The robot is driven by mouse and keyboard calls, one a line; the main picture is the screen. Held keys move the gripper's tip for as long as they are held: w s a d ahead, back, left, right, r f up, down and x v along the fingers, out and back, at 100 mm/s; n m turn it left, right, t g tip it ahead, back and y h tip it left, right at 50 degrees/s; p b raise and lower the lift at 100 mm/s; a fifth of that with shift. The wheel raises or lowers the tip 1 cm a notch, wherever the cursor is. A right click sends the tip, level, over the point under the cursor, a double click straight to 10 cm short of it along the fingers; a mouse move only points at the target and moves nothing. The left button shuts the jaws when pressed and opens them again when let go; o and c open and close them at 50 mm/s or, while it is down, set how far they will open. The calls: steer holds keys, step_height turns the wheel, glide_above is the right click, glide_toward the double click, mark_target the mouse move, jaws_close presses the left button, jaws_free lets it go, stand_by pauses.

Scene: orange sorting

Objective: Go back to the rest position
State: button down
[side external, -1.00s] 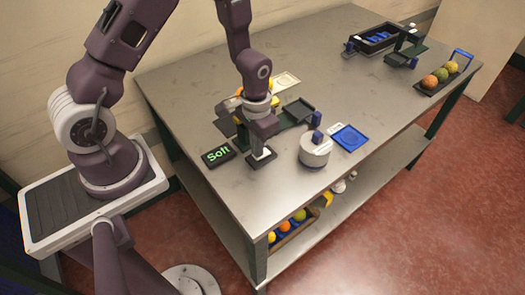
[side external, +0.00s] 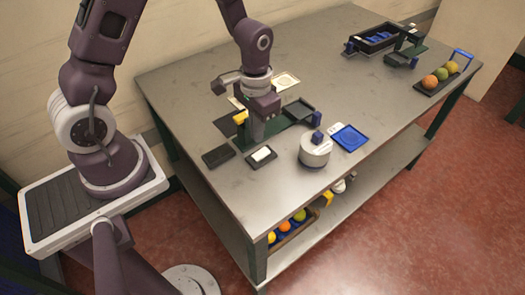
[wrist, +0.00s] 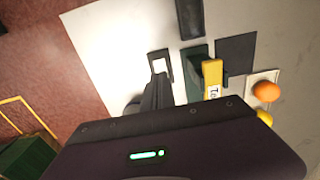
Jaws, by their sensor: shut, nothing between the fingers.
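My gripper (side external: 257,138) is shut and empty, held upright above the near left part of the metal table (side external: 330,60). Its closed fingers also show in the wrist view (wrist: 153,100). Just in front of it lies a black pad with a white button (side external: 262,154), which the wrist view also shows (wrist: 160,66). A dark, unlit display plate (side external: 218,156) lies to its left. A green fixture with a yellow block (side external: 240,117) is partly hidden behind the gripper.
A rack of several fruits (side external: 437,82) and a dark crate (side external: 376,38) are at the far end. The table's middle is clear.

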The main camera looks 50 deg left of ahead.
steer(key=shift+r, duration=0.25)
steer(key=s+d+r+t, duration=0.1)
steer(key=s+r+t, duration=0.3)
steer(key=r, duration=1.2)
steer(key=s+r, duration=0.3)
steer(key=s, duration=0.3)
steer(key=s+d+r+t, duration=0.1)
steer(key=s+r, duration=0.3)
steer(key=s, duration=0.2)
steer(key=shift+s+r+t, duration=0.15)
steer(key=shift+s+t, duration=0.15)
